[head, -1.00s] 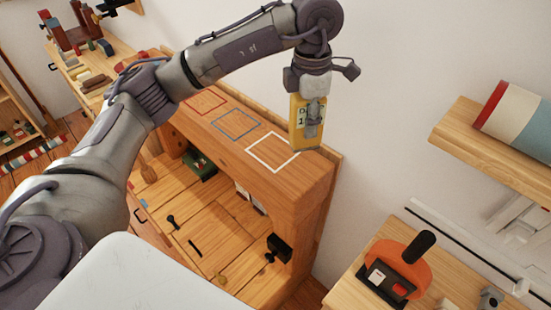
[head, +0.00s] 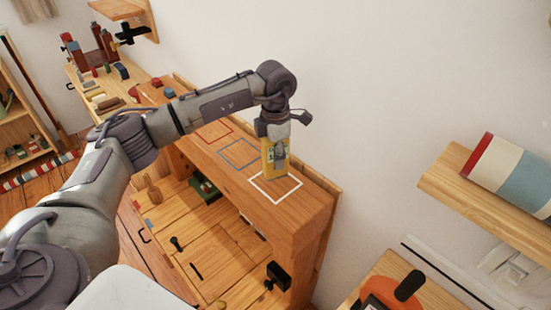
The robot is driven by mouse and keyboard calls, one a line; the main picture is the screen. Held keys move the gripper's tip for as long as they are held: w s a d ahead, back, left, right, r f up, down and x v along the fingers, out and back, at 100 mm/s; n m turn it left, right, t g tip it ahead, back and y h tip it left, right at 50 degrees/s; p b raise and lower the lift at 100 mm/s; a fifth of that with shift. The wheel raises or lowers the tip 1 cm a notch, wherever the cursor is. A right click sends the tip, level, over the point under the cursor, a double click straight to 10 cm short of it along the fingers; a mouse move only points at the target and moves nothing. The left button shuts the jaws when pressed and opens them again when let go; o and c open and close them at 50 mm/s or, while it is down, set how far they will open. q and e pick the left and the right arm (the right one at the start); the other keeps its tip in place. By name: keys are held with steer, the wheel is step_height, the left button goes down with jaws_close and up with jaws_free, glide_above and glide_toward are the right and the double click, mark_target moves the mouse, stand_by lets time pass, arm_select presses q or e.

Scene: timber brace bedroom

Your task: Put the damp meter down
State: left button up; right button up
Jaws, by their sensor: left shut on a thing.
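The yellow damp meter (head: 268,157) is upright in my left gripper (head: 279,154), which is shut on it. Its lower end is at the white outlined square (head: 289,196) on top of the wooden cabinet (head: 305,221). I cannot tell whether it touches the surface. A blue outlined square (head: 239,153) and a red outlined square (head: 214,131) lie further back along the same top, both empty where visible. My right gripper is not in view.
A wooden wall shelf (head: 465,196) with a striped roll (head: 510,173) is at the right. An orange tool (head: 376,295) sits on a lower bench at the bottom right. A workbench with several tools stands behind at the upper left. The cabinet's near top end is bare.

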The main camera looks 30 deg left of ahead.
arm_select(q)
step_height(320, 180, down, 3)
steer(key=shift+r+p, duration=0.2)
steer(key=shift+p, duration=0.2)
steer(key=shift+f+b, duration=0.25)
steer(key=shift+b, duration=0.05)
steer(key=o, duration=1.2)
steer(key=shift+r, duration=0.1)
steer(key=shift+o, duration=0.2)
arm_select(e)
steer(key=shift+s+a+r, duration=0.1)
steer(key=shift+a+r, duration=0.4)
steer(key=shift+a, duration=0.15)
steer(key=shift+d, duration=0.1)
